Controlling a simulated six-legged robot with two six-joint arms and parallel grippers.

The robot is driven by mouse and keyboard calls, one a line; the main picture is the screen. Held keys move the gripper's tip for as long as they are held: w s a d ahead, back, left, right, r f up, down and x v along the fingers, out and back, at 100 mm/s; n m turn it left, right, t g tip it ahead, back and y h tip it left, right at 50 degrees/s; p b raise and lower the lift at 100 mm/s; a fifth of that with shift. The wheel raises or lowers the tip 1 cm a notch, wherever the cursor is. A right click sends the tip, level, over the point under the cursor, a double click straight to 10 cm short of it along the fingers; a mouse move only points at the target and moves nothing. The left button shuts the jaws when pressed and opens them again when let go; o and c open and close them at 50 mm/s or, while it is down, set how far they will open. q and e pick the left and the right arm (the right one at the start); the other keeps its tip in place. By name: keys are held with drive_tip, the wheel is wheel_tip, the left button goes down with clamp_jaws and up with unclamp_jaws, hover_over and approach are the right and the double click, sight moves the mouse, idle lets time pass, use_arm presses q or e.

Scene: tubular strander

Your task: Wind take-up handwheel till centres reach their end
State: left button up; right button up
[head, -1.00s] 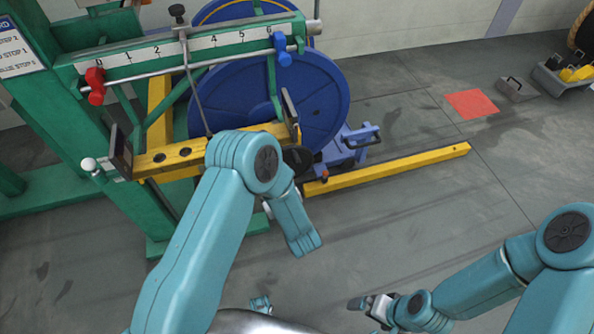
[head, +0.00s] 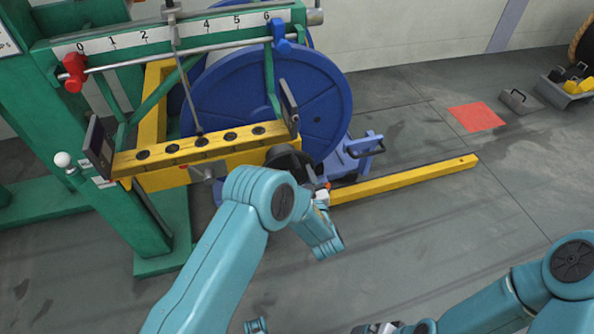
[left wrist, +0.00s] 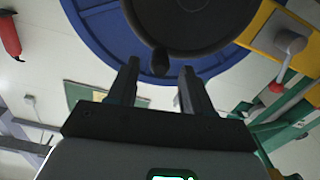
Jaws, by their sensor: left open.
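The dark handwheel (head: 288,160) sits at the right end of the yellow beam, partly hidden by my left arm. In the left wrist view, the handwheel (left wrist: 195,22) fills the top and its dark knob (left wrist: 160,62) hangs just beyond and between the fingertips. My left gripper (left wrist: 158,78) is open with nothing clamped; contact with the knob cannot be told. In the head view my left gripper (head: 320,198) is mostly hidden by its own arm. The pointer rod (head: 183,75) crosses the scale (head: 190,30) between 2 and 4. My right gripper (head: 375,328) is cut off at the bottom edge.
A red stop (head: 74,72) is near 0 and a blue stop (head: 279,36) near 6. The yellow beam (head: 215,146) has several holes and upright dark end plates. A blue reel (head: 325,95) stands behind.

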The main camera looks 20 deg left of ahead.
sight(298, 170)
use_arm(q)
drive_tip(key=shift+b+x, duration=0.3)
drive_tip(key=shift+x, duration=1.45)
drive_tip(key=shift+c, duration=0.3)
clamp_jaws()
